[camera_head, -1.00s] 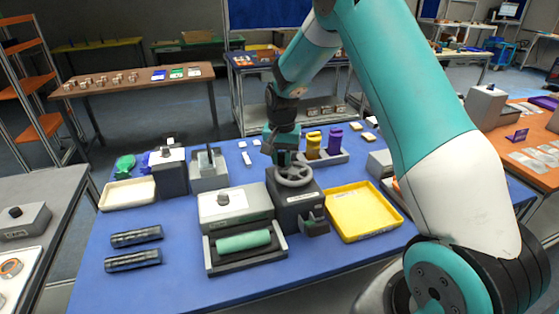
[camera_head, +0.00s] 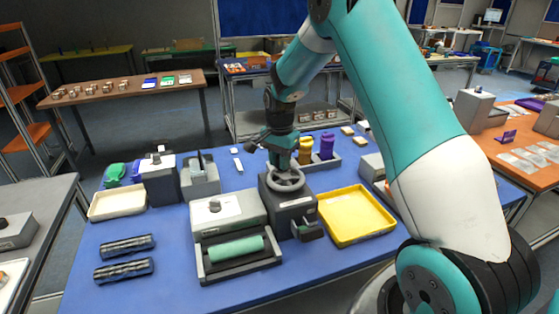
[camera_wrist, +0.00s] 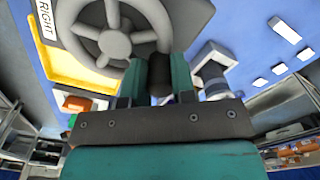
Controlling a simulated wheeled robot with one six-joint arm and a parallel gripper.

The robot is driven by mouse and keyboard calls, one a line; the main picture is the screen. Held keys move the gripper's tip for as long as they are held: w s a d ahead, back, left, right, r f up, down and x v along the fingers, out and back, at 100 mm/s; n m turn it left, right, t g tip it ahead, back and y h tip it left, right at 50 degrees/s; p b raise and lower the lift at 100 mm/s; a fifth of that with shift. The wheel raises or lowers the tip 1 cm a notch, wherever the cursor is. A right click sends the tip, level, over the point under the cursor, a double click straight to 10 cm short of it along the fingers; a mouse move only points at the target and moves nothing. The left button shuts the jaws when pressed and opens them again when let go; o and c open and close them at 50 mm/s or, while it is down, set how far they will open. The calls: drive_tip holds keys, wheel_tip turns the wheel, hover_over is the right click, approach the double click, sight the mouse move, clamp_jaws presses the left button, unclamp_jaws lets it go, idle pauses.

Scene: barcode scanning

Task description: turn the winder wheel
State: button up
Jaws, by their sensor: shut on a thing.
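The grey winder wheel (camera_head: 288,186) lies flat on top of a dark winder box (camera_head: 290,212) on the blue table. In the wrist view the wheel (camera_wrist: 115,44) shows its round hub and spokes at the upper left. My gripper (camera_head: 284,167) is at the wheel's far side, pointing down. In the wrist view my gripper (camera_wrist: 159,78) has its two teal fingers closed on a dark handle at the wheel's rim.
A yellow tray (camera_head: 352,240) stands right of the winder box. A grey unit with a green roller (camera_head: 236,248) stands to its left. Yellow and purple bottles (camera_head: 326,147) stand behind. The table's front left is clear beyond two dark rods (camera_head: 126,244).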

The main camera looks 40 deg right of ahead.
drive_tip(key=o, duration=0.9)
wheel_tip(320, 180, up, 17)
drive_tip(key=b, duration=0.3)
drive_tip(key=shift+r, duration=0.2)
drive_tip(key=s+a+n, duration=0.7)
drive_tip(key=a, duration=0.3)
drive_tip(key=s+a+f+n+y, duration=0.1)
drive_tip(key=s+a+n, duration=0.3)
drive_tip(key=s, duration=0.4)
drive_tip(key=s+a+f+n+y, duration=0.1)
drive_tip(key=s+a+n, duration=0.4)
drive_tip(key=s, duration=0.2)
drive_tip(key=s+a+f+n+y, duration=0.2)
drive_tip(key=s+a+n, duration=0.3)
drive_tip(key=s, duration=0.3)
drive_tip(key=shift+s+a, duration=0.35)
